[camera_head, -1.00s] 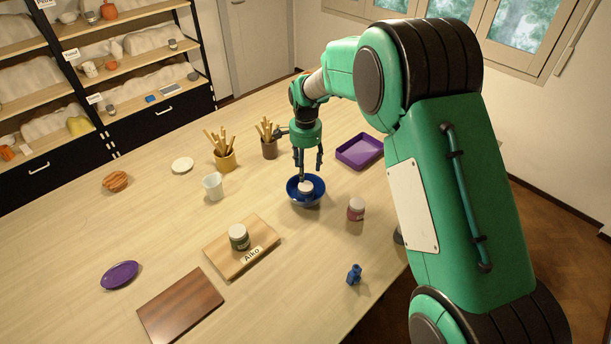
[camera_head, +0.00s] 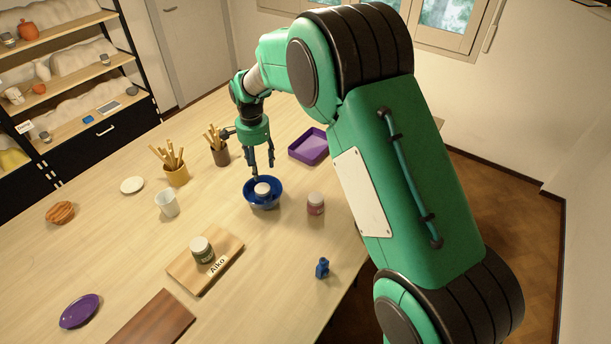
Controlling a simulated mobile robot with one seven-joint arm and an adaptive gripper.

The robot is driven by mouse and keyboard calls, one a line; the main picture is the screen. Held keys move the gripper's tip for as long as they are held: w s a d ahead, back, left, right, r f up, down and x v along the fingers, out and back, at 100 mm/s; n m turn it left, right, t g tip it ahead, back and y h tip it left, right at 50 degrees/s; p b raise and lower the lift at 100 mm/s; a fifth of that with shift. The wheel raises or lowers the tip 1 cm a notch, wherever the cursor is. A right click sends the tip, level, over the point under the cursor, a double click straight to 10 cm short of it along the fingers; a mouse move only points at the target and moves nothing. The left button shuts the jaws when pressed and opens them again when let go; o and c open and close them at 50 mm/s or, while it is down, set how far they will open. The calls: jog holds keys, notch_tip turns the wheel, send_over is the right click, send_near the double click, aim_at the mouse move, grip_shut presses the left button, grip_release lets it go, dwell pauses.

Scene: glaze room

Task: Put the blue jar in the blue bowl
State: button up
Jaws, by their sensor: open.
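The blue bowl (camera_head: 262,204) stands on the wooden table, right of the pencil pots. A jar with a white lid (camera_head: 263,189) sits inside it; the bowl's wall hides most of the jar's body, so its colour is hard to tell. My gripper (camera_head: 264,171) is open, pointing down just above and behind the bowl. Its fingers are apart, with nothing between them.
A pink jar (camera_head: 316,204) stands close right of the bowl, and a purple tray (camera_head: 309,147) lies behind. A green jar (camera_head: 202,250) stands on a wooden board labelled Aiko (camera_head: 228,252). A white cup (camera_head: 167,203) is left; a small blue figure (camera_head: 322,268) is near the edge.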

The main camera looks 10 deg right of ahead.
jog(key=s+d+r+n+t, duration=0.1)
jog(key=s+d+r+n, duration=0.1)
jog(key=s+d+r, duration=0.8)
jog(key=s+d+r+n+t, duration=0.2)
jog(key=s+d+r, duration=0.2)
jog(key=s+r, duration=0.65)
jog(key=s+d+r+n+t, duration=0.1)
jog(key=s+d, duration=0.1)
jog(key=s, duration=0.5)
jog(key=s+d+r+n, duration=0.2)
jog(key=s+d, duration=0.1)
jog(key=s, duration=0.5)
jog(key=s+d+r+n+t, duration=0.1)
jog(key=s+d+n, duration=0.1)
jog(key=s, duration=0.6)
jog(key=shift+s+d+r+t, duration=0.2)
jog(key=shift+d+r+t, duration=0.15)
jog(key=shift+d, duration=0.3)
notch_tip(320, 180, down, 6)
jog(key=b, duration=0.6)
